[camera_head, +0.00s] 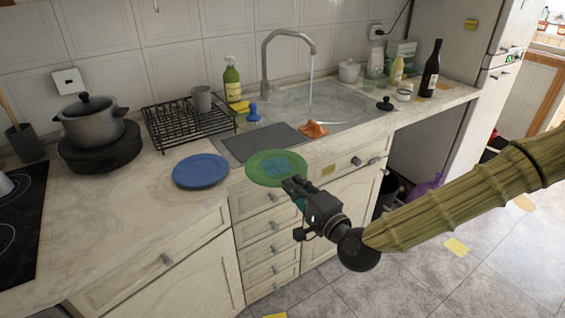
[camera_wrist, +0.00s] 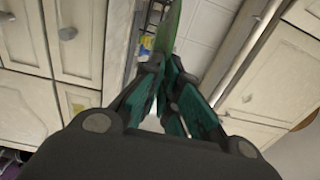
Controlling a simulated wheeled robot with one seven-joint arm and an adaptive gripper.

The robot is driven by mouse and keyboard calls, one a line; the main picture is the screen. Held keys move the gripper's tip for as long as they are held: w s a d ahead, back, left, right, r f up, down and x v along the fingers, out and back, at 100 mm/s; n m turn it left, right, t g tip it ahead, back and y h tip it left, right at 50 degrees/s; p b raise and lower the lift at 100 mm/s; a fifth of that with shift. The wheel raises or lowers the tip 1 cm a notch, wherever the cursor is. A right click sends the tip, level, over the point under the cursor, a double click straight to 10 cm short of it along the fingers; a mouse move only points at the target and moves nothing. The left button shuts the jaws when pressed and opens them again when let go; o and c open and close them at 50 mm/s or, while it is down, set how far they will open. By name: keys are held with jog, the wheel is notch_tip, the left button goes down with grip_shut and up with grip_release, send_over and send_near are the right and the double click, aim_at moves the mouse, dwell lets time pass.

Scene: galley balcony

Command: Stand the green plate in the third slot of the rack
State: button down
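The green plate (camera_head: 276,166) has a bluish patterned centre and is held out at the counter's front edge, its face showing to the head camera. My gripper (camera_head: 291,186) is shut on the plate's near rim. In the wrist view the plate (camera_wrist: 168,28) shows nearly edge-on between the teal fingers (camera_wrist: 163,75). The black wire rack (camera_head: 188,125) stands on the counter to the left of the sink, behind a blue plate. A grey mug (camera_head: 202,99) is at the rack. The individual slots are too small to count surely.
A blue plate (camera_head: 200,171) lies on the counter in front of the rack. A grey mat (camera_head: 262,142), blue brush (camera_head: 254,113), green bottle (camera_head: 232,82) and orange cloth (camera_head: 314,129) are near the sink. A pot (camera_head: 91,120) stands left of the rack. The counter left of the blue plate is clear.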

jog(key=w+f+p, duration=0.1)
jog(key=w+f, duration=0.1)
jog(key=w, duration=0.6)
jog(key=w+f+p, duration=0.2)
jog(key=w, duration=0.6)
jog(key=shift+d+f, duration=0.3)
jog(key=shift+f, duration=0.05)
jog(key=c, duration=2.1)
grip_release()
jog(key=shift+f, duration=0.35)
jog(key=o, duration=0.5)
jog(key=shift+c, duration=0.2)
jog(key=shift+r, duration=0.15)
